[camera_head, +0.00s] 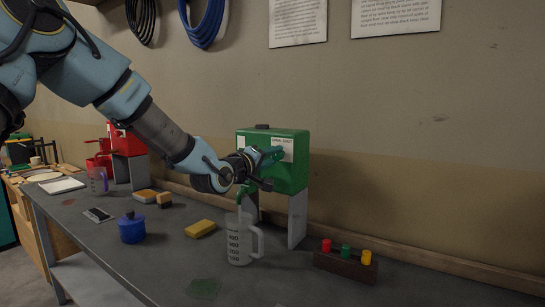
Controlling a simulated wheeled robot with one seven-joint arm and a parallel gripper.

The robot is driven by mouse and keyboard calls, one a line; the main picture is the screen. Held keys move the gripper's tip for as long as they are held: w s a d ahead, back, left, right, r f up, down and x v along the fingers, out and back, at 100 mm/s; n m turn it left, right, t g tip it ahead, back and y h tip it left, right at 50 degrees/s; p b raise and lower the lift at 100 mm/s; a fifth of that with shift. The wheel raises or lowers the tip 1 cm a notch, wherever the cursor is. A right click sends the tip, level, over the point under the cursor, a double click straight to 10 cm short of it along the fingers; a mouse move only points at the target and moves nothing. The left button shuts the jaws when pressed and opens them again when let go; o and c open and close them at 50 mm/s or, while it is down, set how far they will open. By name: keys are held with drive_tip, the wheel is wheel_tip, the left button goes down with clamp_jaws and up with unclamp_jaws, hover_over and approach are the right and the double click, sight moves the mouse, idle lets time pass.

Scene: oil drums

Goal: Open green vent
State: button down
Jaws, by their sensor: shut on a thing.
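A green drum (292,175) stands raised on grey supports at the middle of the bench, with a white label on its front. The green vent (270,154) shows as a lever-like part at the drum's front. My gripper (265,168) is at the front of the drum, shut on the green vent; its fingers partly hide the contact. A green spout (243,195) points down below my gripper. A white measuring jug (239,240) stands upright under the spout.
A red drum (123,138) and a clear jug (98,181) stand at the far left. A blue pot (131,228), a yellow sponge (200,229) and a rack with coloured caps (345,263) are on the bench. A green stain (204,288) marks the front.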

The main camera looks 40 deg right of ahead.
drive_tip(key=n, duration=0.4)
drive_tip(key=shift+w+p, duration=0.15)
drive_tip(key=shift+p, duration=0.15)
drive_tip(key=shift+f+n, duration=0.1)
drive_tip(key=shift+n, duration=1.6)
drive_tip(key=shift+c, duration=2.3)
unclamp_jaws()
drive_tip(key=b+v, duration=0.2)
drive_tip(key=v, duration=0.9)
